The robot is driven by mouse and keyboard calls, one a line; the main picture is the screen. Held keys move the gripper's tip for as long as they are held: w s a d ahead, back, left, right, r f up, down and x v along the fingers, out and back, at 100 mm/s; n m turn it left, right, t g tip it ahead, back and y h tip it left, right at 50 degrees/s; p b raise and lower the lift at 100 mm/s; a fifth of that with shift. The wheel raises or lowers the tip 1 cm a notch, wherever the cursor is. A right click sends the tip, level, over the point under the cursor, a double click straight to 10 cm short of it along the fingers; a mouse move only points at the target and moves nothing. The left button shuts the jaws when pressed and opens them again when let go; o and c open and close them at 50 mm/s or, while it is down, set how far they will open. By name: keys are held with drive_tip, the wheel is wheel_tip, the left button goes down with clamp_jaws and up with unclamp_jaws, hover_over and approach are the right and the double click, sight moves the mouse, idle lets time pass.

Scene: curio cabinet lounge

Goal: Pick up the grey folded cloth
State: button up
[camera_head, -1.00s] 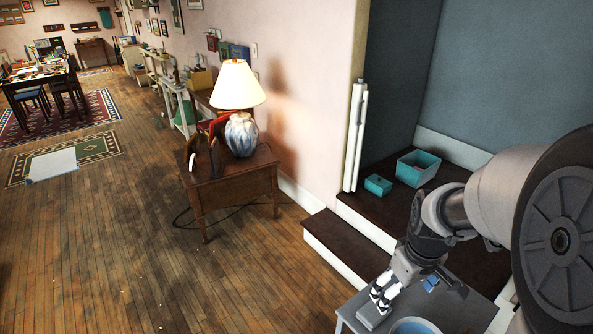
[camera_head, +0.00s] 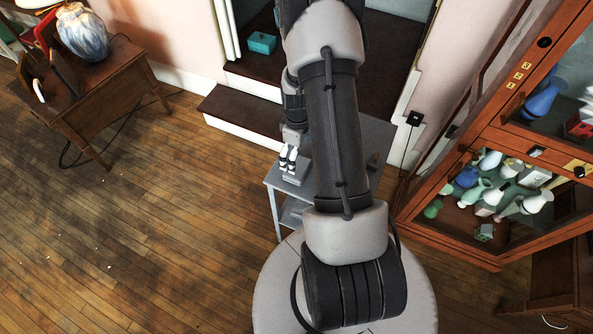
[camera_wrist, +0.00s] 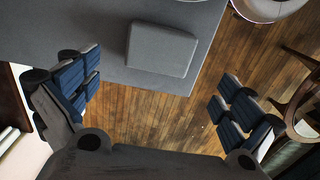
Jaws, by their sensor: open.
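The grey folded cloth (camera_wrist: 162,49) lies flat on the grey top of a small table (camera_wrist: 106,73), close to its edge, in the wrist view. In the head view the cloth (camera_head: 294,178) shows as a small grey block just below my gripper (camera_head: 288,158). In the wrist view my gripper (camera_wrist: 160,88) is open and empty, its blue-padded fingers spread wide to either side. The cloth lies ahead of the gap between them, apart from both. My arm hides much of the tabletop in the head view.
A glass-fronted wooden cabinet (camera_head: 477,235) with several vases stands at the right. Dark steps (camera_head: 240,118) rise behind the table, with a teal box (camera_head: 262,43) on them. The floor at left is mostly clear.

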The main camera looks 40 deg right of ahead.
sight(297, 167)
wheel_tip(297, 167, down, 9)
drive_tip(key=b, duration=0.3)
drive_tip(key=shift+r, duration=0.15)
drive_tip(key=shift+c, duration=0.2)
drive_tip(key=c, duration=0.9)
